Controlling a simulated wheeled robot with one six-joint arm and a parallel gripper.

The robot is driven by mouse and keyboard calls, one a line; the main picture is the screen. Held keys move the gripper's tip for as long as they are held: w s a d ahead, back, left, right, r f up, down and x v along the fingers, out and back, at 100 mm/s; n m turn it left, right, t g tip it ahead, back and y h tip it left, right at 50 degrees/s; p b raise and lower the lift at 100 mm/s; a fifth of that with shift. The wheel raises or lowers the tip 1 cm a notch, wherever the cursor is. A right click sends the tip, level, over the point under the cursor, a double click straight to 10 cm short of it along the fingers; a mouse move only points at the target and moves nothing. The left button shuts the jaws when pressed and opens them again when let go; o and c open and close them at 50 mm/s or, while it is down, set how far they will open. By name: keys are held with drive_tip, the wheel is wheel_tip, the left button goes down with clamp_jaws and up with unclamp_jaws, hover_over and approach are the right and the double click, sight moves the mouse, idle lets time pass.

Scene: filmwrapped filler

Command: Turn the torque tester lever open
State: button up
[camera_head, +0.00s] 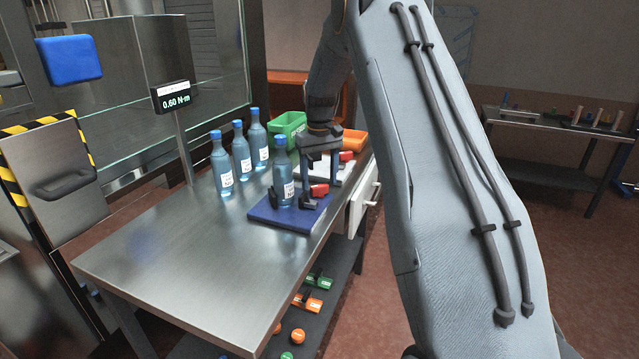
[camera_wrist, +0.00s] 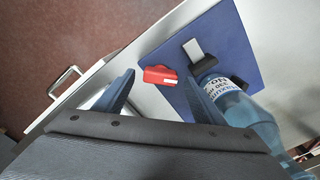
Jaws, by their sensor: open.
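The torque tester has a blue base plate (camera_head: 265,212) on the steel table. A red lever handle (camera_head: 319,190) sits at the plate's right side, close to a clear blue capped bottle (camera_head: 283,180) standing upright between dark clamp jaws. My gripper (camera_head: 321,178) hangs over the right part of the plate, near the lever. In the wrist view, the red lever handle (camera_wrist: 160,75) with a white mark shows between and beyond my open fingers (camera_wrist: 163,90). I cannot tell whether either finger touches it. The bottle (camera_wrist: 225,95) is partly hidden by my gripper.
Several similar bottles (camera_head: 242,150) stand left of the tester. A display (camera_head: 174,97) on a pole reads 0.60 N·m. Green (camera_head: 290,124) and orange (camera_head: 354,140) bins stand behind. The table's near part (camera_head: 190,255) is clear. A drawer handle (camera_wrist: 65,80) projects at the table's side.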

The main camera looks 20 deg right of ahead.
sight(320, 185)
wheel_tip(320, 185, up, 6)
drive_tip(key=shift+r+b, duration=0.25)
drive_tip(key=shift+b, duration=0.4)
